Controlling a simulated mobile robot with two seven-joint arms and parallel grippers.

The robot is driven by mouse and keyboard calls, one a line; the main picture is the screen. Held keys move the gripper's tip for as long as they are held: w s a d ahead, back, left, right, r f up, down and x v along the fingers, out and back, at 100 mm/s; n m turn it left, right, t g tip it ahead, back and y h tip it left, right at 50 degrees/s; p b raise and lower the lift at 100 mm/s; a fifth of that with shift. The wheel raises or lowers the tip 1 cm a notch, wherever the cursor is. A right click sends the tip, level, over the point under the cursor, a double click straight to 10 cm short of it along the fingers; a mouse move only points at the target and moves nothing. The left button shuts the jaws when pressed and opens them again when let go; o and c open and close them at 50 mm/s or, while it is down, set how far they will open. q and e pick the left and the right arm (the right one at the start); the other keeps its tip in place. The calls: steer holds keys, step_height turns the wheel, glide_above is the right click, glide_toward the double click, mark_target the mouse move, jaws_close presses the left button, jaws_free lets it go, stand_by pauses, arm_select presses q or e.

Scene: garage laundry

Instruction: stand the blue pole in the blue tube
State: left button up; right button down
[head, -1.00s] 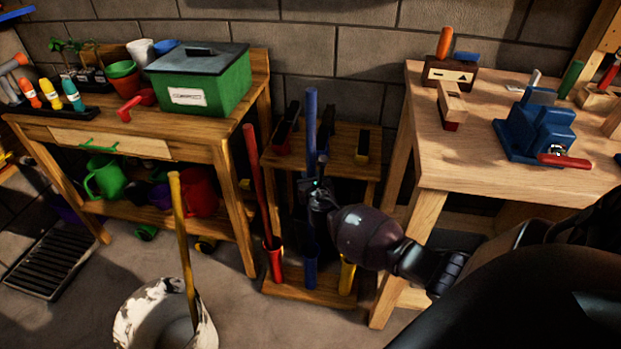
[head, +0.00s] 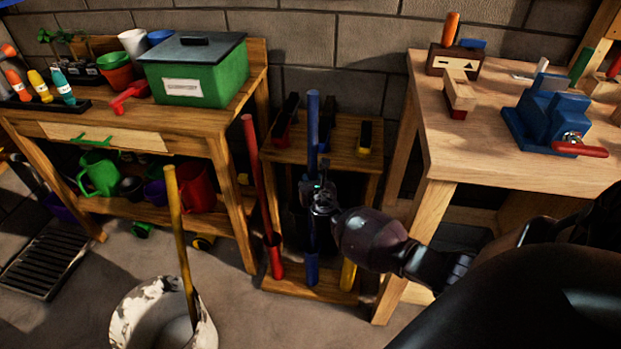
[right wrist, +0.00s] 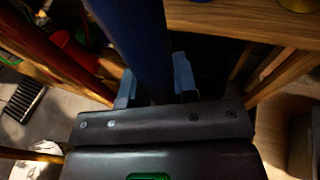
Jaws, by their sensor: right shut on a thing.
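The blue pole (head: 313,125) stands about upright at the middle of the rack. My right gripper (head: 320,200) is shut on it partway along its length. The pole also shows between the fingers in the right wrist view (right wrist: 136,40). The blue tube (head: 312,270) is on the rack's low shelf, below the gripper and in line with the pole. The pole's lower end meets the tube's mouth in the picture, but I cannot tell how deep it sits inside. My left gripper is not in view.
A red pole (head: 256,170) leans in the red tube (head: 275,262) to the left. A yellow tube (head: 348,274) is at the right. A bucket (head: 135,312) with a yellow pole (head: 180,225) stands front left. Workbenches (head: 500,165) flank the rack (head: 350,130).

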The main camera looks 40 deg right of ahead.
step_height(320, 180, down, 8)
steer(key=b, duration=0.4)
steer(key=shift+b, duration=0.4)
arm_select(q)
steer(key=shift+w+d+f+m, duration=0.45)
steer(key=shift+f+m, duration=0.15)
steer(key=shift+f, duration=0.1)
arm_select(e)
steer(key=c, duration=0.8)
jaws_free()
steer(key=shift+r, duration=0.15)
